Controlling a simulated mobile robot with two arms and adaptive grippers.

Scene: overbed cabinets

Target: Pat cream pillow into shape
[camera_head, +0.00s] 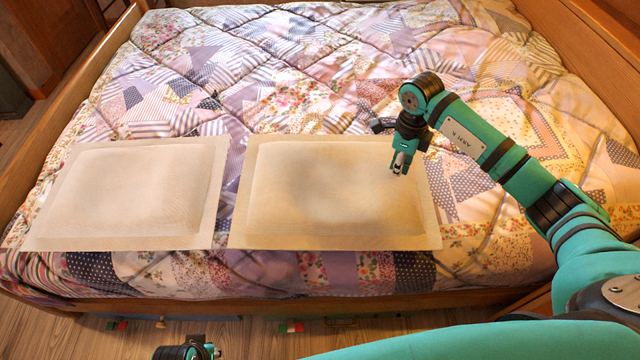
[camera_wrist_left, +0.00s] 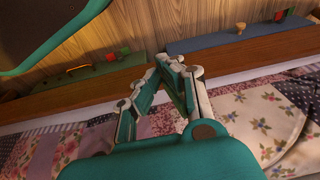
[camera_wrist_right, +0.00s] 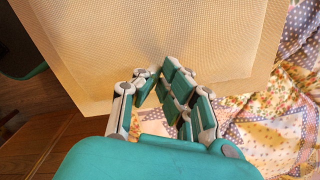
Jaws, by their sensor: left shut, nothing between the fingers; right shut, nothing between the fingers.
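Two flat, rectangular cream pillows with wide flat borders lie side by side on the quilt in the head view. The left pillow (camera_head: 125,195) is paler; the right pillow (camera_head: 320,200) is a warmer cream with a soft shaded middle. My right gripper (camera_head: 398,170) is shut and empty over the right pillow's right side; I cannot tell whether it touches. The right wrist view shows that pillow (camera_wrist_right: 215,35) beyond the shut fingers (camera_wrist_right: 160,73). My left gripper (camera_wrist_left: 166,62) is shut and empty near the bed's edge in the left wrist view.
A patchwork quilt (camera_head: 280,50) covers the bed. A wooden bed rail (camera_head: 400,303) runs along the near side. Low green (camera_wrist_left: 100,68) and blue (camera_wrist_left: 250,35) pieces with knobs sit beyond the rail. Wooden floor (camera_head: 60,330) shows in front. The quilt behind the pillows is clear.

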